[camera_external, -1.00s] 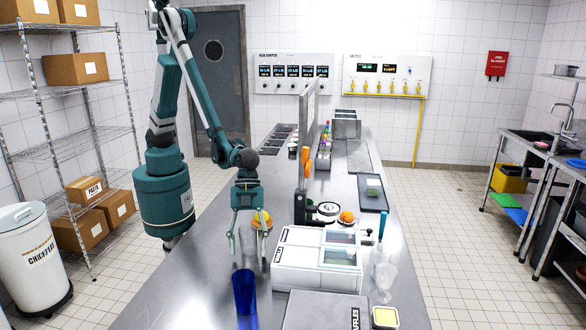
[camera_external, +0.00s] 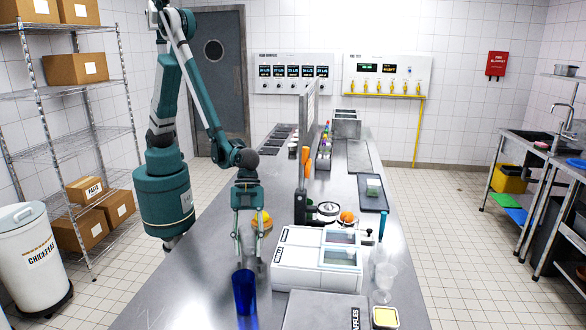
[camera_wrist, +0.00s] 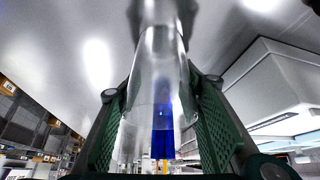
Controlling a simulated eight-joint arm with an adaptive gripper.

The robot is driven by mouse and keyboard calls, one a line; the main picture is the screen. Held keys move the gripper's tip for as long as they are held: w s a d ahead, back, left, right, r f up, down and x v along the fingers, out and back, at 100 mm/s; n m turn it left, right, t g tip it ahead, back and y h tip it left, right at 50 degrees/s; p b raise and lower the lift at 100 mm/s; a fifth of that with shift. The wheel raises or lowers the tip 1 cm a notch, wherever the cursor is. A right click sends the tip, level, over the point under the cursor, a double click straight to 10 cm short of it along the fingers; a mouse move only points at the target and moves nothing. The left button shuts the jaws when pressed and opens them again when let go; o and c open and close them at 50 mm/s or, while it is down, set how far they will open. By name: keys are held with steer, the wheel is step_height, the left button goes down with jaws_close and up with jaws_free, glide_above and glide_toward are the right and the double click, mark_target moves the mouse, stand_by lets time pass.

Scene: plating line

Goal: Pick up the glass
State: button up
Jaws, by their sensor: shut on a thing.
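A clear glass (camera_wrist: 155,75) stands between the two green finger pads of my gripper (camera_wrist: 160,125) in the wrist view. The pads are shut on its sides. In the external view my gripper (camera_external: 248,255) points down over the near left part of the steel counter, and the clear glass between its fingers is very faint. A blue glass (camera_external: 244,292) stands just in front of the gripper, nearer the camera. Its blue also shows through the clear glass in the wrist view (camera_wrist: 162,140). I cannot tell whether the clear glass touches the counter.
A white box-shaped appliance (camera_external: 300,262) stands close to the right of my gripper. A yellow-orange item (camera_external: 262,221) sits just behind the fingers. Clear cups (camera_external: 384,275) stand at the counter's right edge. The counter's left strip (camera_external: 180,295) is bare.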

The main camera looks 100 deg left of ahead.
steer(key=shift+r, duration=5)
